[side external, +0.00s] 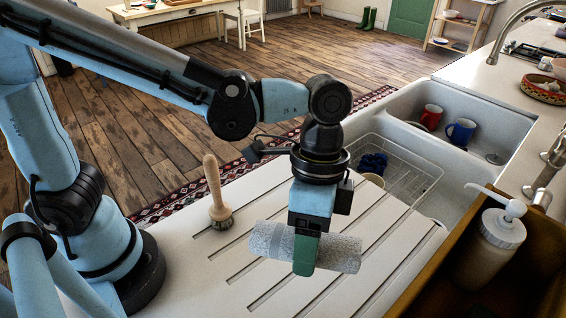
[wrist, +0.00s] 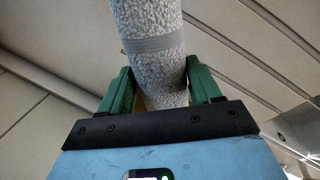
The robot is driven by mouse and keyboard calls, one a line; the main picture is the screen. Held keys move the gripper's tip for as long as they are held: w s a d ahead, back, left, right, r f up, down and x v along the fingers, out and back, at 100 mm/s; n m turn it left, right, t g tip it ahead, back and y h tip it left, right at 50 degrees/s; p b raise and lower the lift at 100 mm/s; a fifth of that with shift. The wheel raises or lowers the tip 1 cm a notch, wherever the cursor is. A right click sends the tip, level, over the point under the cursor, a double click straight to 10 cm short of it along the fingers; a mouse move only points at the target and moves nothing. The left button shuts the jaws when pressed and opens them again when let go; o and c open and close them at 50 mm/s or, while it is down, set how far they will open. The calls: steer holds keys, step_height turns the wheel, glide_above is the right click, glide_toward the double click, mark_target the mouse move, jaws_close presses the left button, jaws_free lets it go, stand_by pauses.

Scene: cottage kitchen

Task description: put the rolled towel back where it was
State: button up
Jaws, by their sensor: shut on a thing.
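The rolled towel (side external: 340,252) is grey and speckled, lying sideways across my gripper (side external: 305,262) in the side external view. My gripper points down over the white grooved drainboard (side external: 262,200) and is shut on the towel near its middle. In the wrist view the towel (wrist: 152,45), with a plain grey band around it, sits between the two green fingers of my gripper (wrist: 163,90). Whether the towel touches the drainboard or hangs just above it I cannot tell.
A wooden-handled brush (side external: 216,190) stands on the drainboard to the left. Behind are a wire rack (side external: 405,178) with a dark blue thing, and a sink with a red mug (side external: 431,117) and a blue mug (side external: 461,131). A soap dispenser (side external: 487,250) stands in a wooden tray at right.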

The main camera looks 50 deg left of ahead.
steer(key=shift+s+d+r+n+t+h, duration=0.9)
steer(key=shift+s+d+n, duration=1.9)
steer(key=shift+s+n, duration=2.45)
steer(key=shift+n, duration=0.25)
steer(key=w+a+f, duration=0.1)
steer(key=w+f, duration=0.1)
steer(key=w, duration=0.1)
steer(key=w+f, duration=0.3)
steer(key=w, duration=0.1)
steer(key=w+a+f, duration=0.1)
steer(key=w+f, duration=0.1)
steer(key=w, duration=0.2)
steer(key=shift+w+a+f, duration=0.2)
steer(key=shift+w+a, duration=0.05)
steer(key=shift+a, duration=0.1)
steer(key=shift+f, duration=2)
steer(key=shift+f, duration=0.1)
steer(key=o, duration=1.2)
steer(key=shift+c, duration=0.2)
